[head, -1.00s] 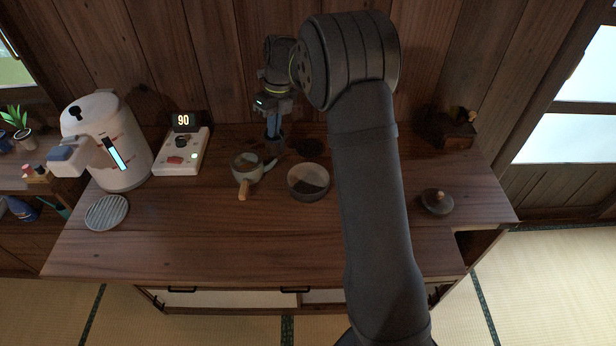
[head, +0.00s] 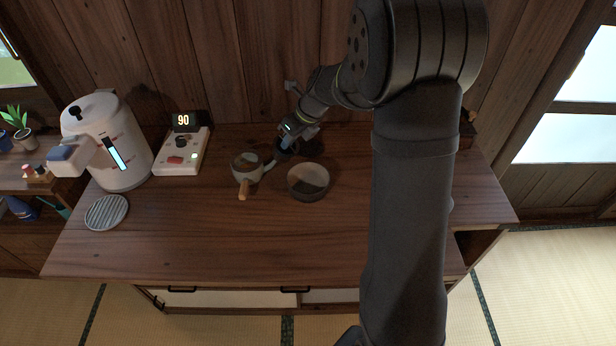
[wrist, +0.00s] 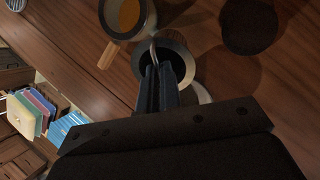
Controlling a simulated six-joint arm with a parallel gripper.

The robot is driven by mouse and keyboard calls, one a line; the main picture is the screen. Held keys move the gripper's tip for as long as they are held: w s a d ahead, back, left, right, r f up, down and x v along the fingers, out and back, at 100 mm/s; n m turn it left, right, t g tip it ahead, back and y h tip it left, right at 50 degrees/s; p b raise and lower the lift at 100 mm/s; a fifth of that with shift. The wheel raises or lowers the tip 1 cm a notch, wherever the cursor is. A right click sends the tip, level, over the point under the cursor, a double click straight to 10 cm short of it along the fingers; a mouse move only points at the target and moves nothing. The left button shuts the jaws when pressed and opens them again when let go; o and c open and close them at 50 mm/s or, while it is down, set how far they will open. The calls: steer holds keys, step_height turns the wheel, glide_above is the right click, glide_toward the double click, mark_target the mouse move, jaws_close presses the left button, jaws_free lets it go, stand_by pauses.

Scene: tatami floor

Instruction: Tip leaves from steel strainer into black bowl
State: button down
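The black bowl (head: 308,183) stands on the wooden counter, grey-walled with a dark inside. My gripper (head: 283,146) is low over the counter, just behind and left of the bowl, and tilted. In the wrist view my gripper (wrist: 160,72) has its fingers close together on a thin curved handle. The leaves cannot be made out. Whether the strainer is lifted or rests on something is not clear; the gripper hides much of it.
A pale pot (head: 246,167) with a wooden handle stands close at the left; it also shows in the wrist view (wrist: 112,25). A kettle (head: 105,150), a control box showing 90 (head: 182,155) and a ribbed round coaster (head: 106,212) are further left. The front counter is clear.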

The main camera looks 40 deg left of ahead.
mark_target(292, 155)
steer(key=shift+d+f+y, duration=0.15)
steer(key=shift+d+y, duration=0.45)
steer(key=shift+d, duration=0.05)
steer(key=d+y, duration=0.1)
steer(key=y, duration=0.1)
steer(key=d+y, duration=0.2)
steer(key=shift+d+f+n+g+y, duration=0.15)
steer(key=shift+d+n+g+y, duration=0.15)
steer(key=shift+n+y, duration=0.1)
steer(key=shift+d+f+y, duration=0.3)
steer(key=shift+f+y, duration=0.45)
steer(key=shift+y, duration=0.25)
steer(key=shift+d+y, duration=0.25)
steer(key=shift+y, duration=0.35)
steer(key=shift+d+f+n+y, duration=0.2)
steer(key=shift+d+n+y, duration=0.1)
steer(key=shift+d+y, duration=0.5)
stand_by(0.3)
steer(key=shift+d, duration=0.25)
steer(key=shift+d+f+g+y+p, duration=0.2)
steer(key=shift+g+y+p, duration=0.1)
steer(key=shift+y, duration=0.5)
